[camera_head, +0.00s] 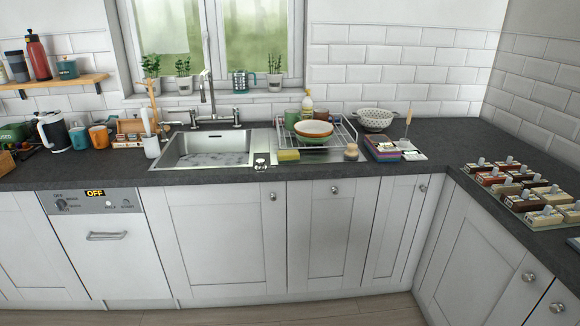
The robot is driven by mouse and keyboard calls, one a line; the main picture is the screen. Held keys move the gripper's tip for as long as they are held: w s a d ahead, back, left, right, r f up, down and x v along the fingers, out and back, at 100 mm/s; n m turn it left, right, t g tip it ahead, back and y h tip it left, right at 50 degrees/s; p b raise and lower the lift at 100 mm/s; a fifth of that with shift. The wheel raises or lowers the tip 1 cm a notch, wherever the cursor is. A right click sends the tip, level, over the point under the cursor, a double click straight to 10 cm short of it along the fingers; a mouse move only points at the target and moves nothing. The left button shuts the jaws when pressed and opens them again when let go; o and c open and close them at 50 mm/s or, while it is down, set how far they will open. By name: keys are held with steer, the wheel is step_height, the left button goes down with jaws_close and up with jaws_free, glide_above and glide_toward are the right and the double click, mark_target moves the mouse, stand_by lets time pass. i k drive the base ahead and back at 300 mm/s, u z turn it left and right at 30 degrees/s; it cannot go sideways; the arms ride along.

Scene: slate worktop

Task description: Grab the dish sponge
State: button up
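The dish sponge (289,155) is a small yellow block with a darker layer. It lies at the front of the counter, just right of the sink and in front of the dish rack. Nothing covers its front face. My gripper is not in view.
The steel sink (205,149) with a tall tap is left of the sponge. A dish rack (341,134) holding bowls and mugs stands right behind it. A small brown jar (351,153) and stacked colored cloths or books (382,147) are to the right. Counter edge and cabinets lie in front.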

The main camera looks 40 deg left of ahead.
mark_target(291, 155)
steer(key=z, duration=0.35)
steer(key=k, duration=0.5)
steer(key=u, duration=2.95)
steer(key=i, duration=0.95)
steer(key=u, duration=0.1)
